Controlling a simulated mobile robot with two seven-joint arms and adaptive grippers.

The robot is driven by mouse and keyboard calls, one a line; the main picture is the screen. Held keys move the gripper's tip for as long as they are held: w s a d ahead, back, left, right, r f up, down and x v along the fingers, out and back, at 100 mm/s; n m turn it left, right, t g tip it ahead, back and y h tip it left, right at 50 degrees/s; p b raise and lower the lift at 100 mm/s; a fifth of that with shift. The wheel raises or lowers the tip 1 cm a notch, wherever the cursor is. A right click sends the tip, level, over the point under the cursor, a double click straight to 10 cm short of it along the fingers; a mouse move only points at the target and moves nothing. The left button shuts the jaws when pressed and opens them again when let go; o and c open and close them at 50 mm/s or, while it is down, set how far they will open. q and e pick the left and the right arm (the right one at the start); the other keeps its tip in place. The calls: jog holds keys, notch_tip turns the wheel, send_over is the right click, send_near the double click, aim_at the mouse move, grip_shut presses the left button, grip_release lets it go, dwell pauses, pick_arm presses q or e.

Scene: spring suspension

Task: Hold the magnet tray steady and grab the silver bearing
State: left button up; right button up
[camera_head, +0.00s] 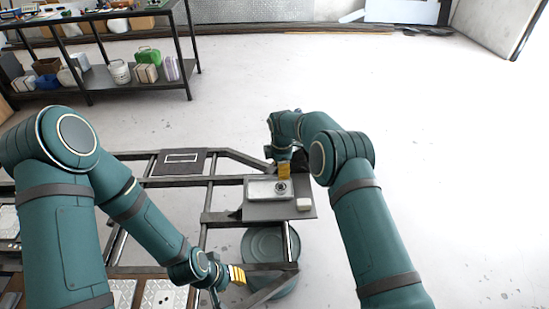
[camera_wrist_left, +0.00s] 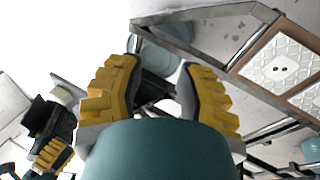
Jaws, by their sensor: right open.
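The silver magnet tray (camera_head: 258,195) lies on a grey plate (camera_head: 272,212) fixed to the metal frame. The silver bearing (camera_head: 280,188), a small ring, sits at the tray's right end. My right gripper (camera_head: 284,178) is open, directly above the bearing; whether its fingers touch the bearing cannot be told. My left gripper (camera_head: 238,275) is lower and nearer, apart from the tray. In the left wrist view its yellow fingers (camera_wrist_left: 161,75) are spread apart, with no held object visible between them.
A small white block (camera_head: 304,204) lies on the plate's right side. A round teal drum (camera_head: 262,243) stands below the plate. Frame bars (camera_head: 210,205) run between my arms. A shelf (camera_head: 130,80) with containers stands back left. The floor at right is clear.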

pick_arm(q)
jog(key=w+f, duration=0.2)
jog(key=w, duration=0.8)
pick_arm(e)
jog(key=shift+s+r, duration=0.1)
jog(key=shift+s, duration=0.1)
pick_arm(q)
jog(key=m+g+y, duration=0.2)
jog(key=y, duration=0.2)
send_near(247, 188)
notch_tip(247, 188, down, 10)
jog(key=shift+s+a+f, duration=0.1)
jog(key=shift+s, duration=0.05)
grip_shut()
